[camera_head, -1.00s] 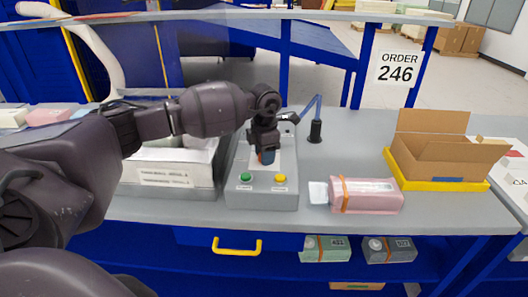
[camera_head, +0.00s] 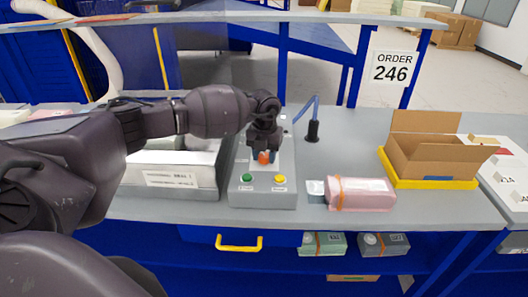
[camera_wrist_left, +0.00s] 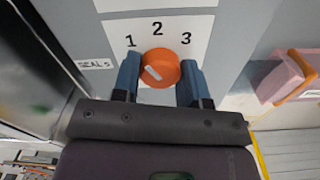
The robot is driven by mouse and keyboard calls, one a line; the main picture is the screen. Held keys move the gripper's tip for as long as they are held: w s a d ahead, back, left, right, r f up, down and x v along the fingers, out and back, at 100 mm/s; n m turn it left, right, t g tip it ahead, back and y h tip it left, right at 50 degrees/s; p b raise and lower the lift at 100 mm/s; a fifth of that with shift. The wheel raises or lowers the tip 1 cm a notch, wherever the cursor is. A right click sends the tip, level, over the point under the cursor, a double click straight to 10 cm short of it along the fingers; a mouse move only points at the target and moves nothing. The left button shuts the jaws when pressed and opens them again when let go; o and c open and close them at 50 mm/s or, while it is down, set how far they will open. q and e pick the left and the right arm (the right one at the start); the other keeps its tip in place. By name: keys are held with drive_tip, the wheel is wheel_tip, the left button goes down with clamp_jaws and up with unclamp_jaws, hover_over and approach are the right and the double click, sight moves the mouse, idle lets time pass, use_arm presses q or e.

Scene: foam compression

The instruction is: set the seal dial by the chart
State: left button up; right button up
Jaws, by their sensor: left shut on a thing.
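The orange seal dial (camera_wrist_left: 160,68) sits on a white plate marked 1, 2 and 3 in the left wrist view. Its white mark slants from upper left to lower right, its upper-left end towards the 1. My left gripper (camera_head: 264,160) is shut on the dial, one blue finger on each side; it also shows in the left wrist view (camera_wrist_left: 160,80). The dial is on the grey control box (camera_head: 262,198), which has a green button (camera_head: 247,178) and a yellow button (camera_head: 279,179). No chart can be made out. My right gripper is out of view.
A pink foam bundle (camera_head: 362,194) lies right of the box. An open carton (camera_head: 430,160) stands on a yellow tray (camera_head: 440,184) further right. A sign reading ORDER 246 (camera_head: 392,68) hangs behind. A blue-armed post (camera_head: 313,130) stands near the box.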

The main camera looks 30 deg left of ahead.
sight(265, 155)
use_arm(q)
drive_tip(key=shift+r+n+p, duration=0.1)
drive_tip(key=shift+n+p, duration=0.35)
drive_tip(key=shift+n, duration=1.05)
drive_tip(key=o, duration=0.9)
drive_tip(key=shift+o, duration=0.2)
wheel_tip(265, 155, up, 11)
drive_tip(key=shift+b, duration=0.3)
